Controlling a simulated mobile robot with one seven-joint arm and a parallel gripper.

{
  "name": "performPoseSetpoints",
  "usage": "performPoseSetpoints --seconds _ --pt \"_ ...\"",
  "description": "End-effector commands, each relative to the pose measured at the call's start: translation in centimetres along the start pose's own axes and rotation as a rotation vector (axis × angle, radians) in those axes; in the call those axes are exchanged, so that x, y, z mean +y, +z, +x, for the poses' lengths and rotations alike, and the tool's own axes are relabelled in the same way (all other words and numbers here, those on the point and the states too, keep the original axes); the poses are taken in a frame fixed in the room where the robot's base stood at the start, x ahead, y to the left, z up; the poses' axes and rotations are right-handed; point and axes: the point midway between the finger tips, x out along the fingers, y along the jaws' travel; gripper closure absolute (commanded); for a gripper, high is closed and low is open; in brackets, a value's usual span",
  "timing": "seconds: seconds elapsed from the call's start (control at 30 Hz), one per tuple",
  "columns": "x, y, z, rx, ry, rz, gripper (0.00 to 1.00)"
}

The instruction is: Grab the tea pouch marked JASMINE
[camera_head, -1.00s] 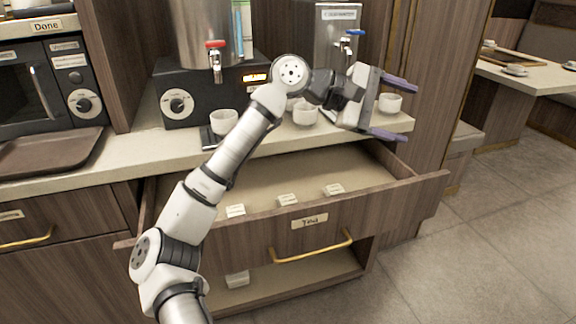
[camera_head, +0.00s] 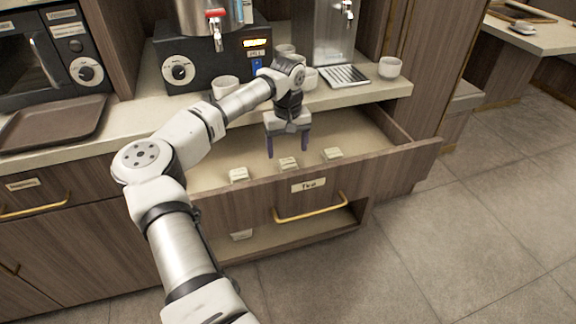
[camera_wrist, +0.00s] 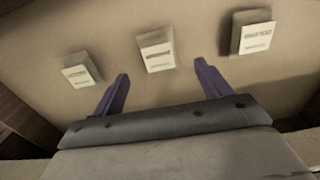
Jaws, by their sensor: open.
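Three small pale tea pouches stand in the open drawer: left pouch (camera_head: 238,174), middle pouch (camera_head: 289,163) and right pouch (camera_head: 333,154). The wrist view shows a left pouch (camera_wrist: 82,72), a middle pouch (camera_wrist: 158,55) and a right pouch (camera_wrist: 255,38). Their labels are too small and blurred to read, so I cannot tell which is JASMINE. My gripper (camera_head: 287,153) points down over the drawer, open and empty. In the wrist view, the middle pouch shows between and beyond the fingertips (camera_wrist: 162,68), and the right pouch is just beyond the right finger.
The drawer front (camera_head: 391,172) is labelled Tea and has a brass handle (camera_head: 310,207). Another pale item (camera_head: 241,235) lies in the lower opening. Cups, including a white cup (camera_head: 389,67), and drink dispensers stand on the counter (camera_head: 376,90) behind. The drawer floor around the pouches is bare.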

Motion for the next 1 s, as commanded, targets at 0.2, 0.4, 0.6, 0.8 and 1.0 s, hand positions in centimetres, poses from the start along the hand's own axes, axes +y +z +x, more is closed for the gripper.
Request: performPoseSetpoints --seconds 0.2,0.4,0.6,0.8,1.0 --pt "0.0 0.1 1.6 -0.002 0.001 0.0 0.24" --pt "0.1 0.3 4.4 -0.004 0.002 0.001 0.24" --pt "0.1 0.3 6.3 -0.001 0.002 0.001 0.24" --pt "0.1 0.2 6.4 0.0 0.002 0.001 0.24" --pt "0.1 0.2 6.4 0.0 0.002 0.001 0.48"
